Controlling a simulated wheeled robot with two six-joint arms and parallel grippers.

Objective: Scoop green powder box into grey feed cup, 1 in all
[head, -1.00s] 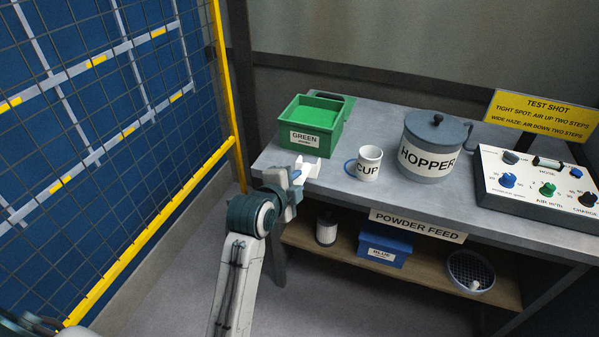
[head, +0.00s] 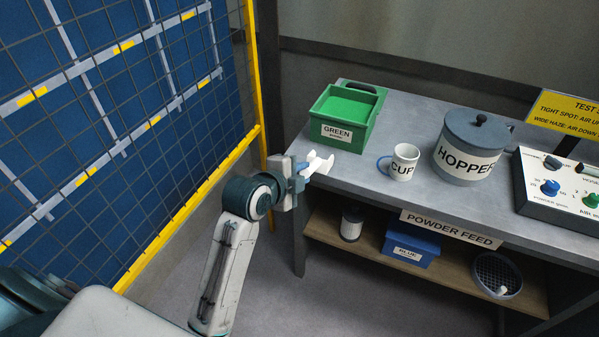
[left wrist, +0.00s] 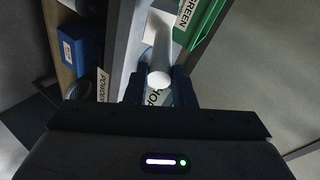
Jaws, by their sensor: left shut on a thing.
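The green powder box (head: 330,133), an open green bin labelled GREEN, stands at the left end of the table. The feed cup (head: 404,165) looks white, with a blue handle and the label CUP. It stands upright between the box and the hopper. My left gripper (head: 298,172) is at the table's front left edge, in front of the box. It is shut on a white scoop (head: 320,168), whose pale rounded end (left wrist: 160,78) shows between the dark fingers in the left wrist view. What the scoop holds cannot be told. My right gripper is out of view.
A grey lidded hopper (head: 465,162) and a control panel (head: 560,192) stand right of the cup. A yellow-edged mesh fence (head: 190,175) stands at left.

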